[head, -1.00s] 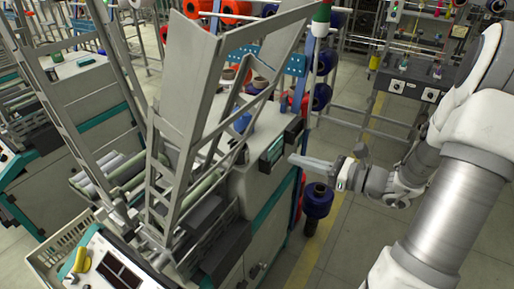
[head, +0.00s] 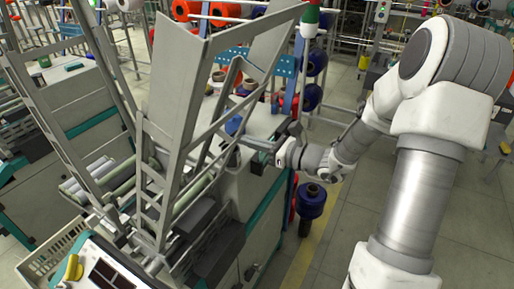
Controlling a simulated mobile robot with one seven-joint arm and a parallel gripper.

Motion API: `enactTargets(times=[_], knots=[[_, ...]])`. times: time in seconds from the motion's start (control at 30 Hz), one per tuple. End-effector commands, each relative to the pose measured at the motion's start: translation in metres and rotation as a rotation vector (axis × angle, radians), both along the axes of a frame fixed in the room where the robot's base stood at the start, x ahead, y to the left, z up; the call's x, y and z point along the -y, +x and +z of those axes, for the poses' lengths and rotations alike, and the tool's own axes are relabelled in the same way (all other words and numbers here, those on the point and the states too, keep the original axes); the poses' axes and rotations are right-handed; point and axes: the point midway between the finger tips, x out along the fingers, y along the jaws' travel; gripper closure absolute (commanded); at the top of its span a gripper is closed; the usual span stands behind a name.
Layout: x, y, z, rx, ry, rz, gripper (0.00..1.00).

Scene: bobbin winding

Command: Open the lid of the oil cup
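My gripper (head: 262,144) reaches in from the right over the machine's worktop (head: 262,122), its long grey finger pointing left. From this angle I cannot tell whether its fingers are apart or closed, and I see nothing held. A small blue object (head: 234,125) stands on the worktop, just left of and beyond the fingertips, partly behind grey frame bars. I cannot tell whether it is the oil cup. No lid can be made out at this size.
A tall grey metal frame (head: 172,90) rises in front of the worktop on the left. Yarn cones (head: 222,78) stand at the back. A dark blue spool (head: 311,201) is below my wrist at right. The floor (head: 375,215) on the right is clear.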

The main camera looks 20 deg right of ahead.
Motion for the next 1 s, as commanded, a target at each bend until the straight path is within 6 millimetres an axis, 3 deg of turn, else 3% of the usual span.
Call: enactTargets(times=[0.47, 1.0], knots=[[-0.002, 0.002, 0.005, -0.007, -0.008, 0.001, 1.0], [-0.015, 0.013, 0.031, -0.204, -0.206, 0.005, 1.0]])
